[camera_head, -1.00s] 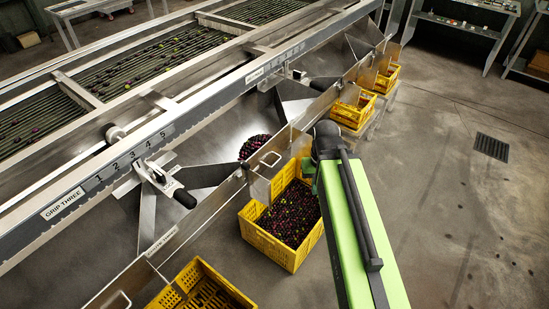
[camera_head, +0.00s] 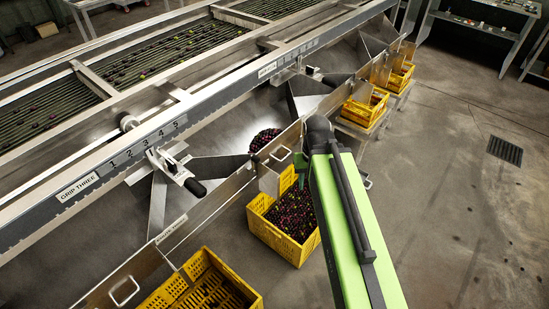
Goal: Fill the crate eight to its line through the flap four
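A yellow crate (camera_head: 290,248) stands on the floor below a chute mouth, holding a heap of dark purple and green olives (camera_head: 292,214). Its number and fill line cannot be read. Above it is a metal gate plate with a loop handle (camera_head: 281,153); which flap number it bears cannot be read. A pile of olives (camera_head: 264,139) lies behind this plate in the chute. My green arm reaches in from the lower right. Its dark end, with my gripper (camera_head: 301,170), is beside the plate and over the crate's right side. The fingers are mostly hidden.
An empty yellow crate (camera_head: 250,298) stands at the lower left, near another loop handle (camera_head: 125,291). Further yellow crates (camera_head: 362,112) stand on supports along the machine. A lever (camera_head: 184,178) sits by the numbered scale. The floor to the right is clear, with a drain grate (camera_head: 505,151).

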